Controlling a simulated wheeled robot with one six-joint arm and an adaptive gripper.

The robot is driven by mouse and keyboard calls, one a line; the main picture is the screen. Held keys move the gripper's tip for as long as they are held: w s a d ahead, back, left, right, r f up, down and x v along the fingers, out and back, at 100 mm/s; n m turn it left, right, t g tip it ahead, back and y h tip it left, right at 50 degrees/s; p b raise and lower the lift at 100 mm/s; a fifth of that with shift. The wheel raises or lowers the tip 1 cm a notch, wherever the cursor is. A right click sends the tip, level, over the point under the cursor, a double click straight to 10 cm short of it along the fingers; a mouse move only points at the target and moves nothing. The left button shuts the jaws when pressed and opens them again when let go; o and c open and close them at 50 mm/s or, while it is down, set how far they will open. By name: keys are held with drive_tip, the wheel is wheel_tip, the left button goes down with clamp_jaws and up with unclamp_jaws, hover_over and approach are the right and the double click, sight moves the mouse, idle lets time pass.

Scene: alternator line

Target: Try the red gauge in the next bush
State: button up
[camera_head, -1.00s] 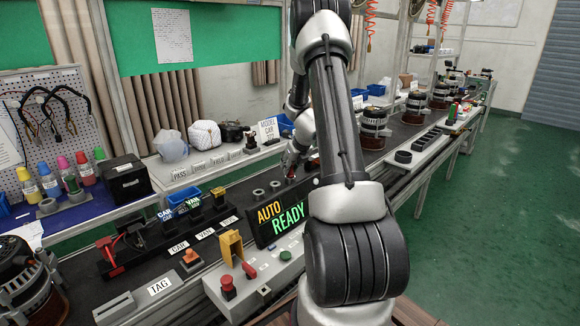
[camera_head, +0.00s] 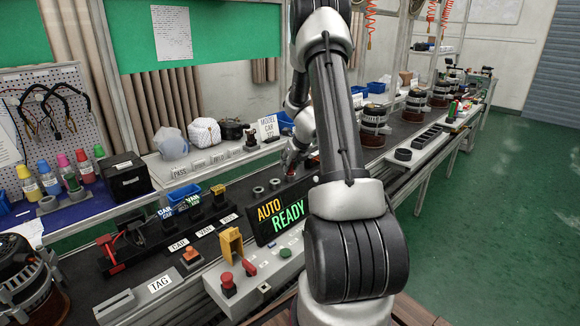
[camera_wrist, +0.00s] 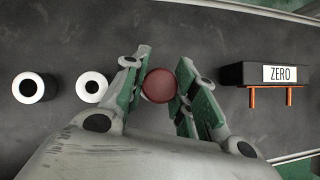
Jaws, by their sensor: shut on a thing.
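The red gauge (camera_wrist: 159,86) shows end-on as a dull red disc between my fingers in the wrist view. My gripper (camera_wrist: 160,88) is shut on it. Two pale ring bushes with dark bores stand in a row to its left, the nearer bush (camera_wrist: 92,87) and the farther bush (camera_wrist: 29,88). They also show in the head view as the nearer bush (camera_head: 275,184) and the farther bush (camera_head: 258,192). In the head view my arm partly covers my gripper (camera_head: 289,165).
A dark block marked ZERO (camera_wrist: 280,74) with copper legs stands to the right in the wrist view. In the head view, an AUTO READY display (camera_head: 280,219) stands in front of the bushes. Alternators (camera_head: 374,122) line the bench at the right.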

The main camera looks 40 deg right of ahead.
drive_tip(key=shift+r, duration=3)
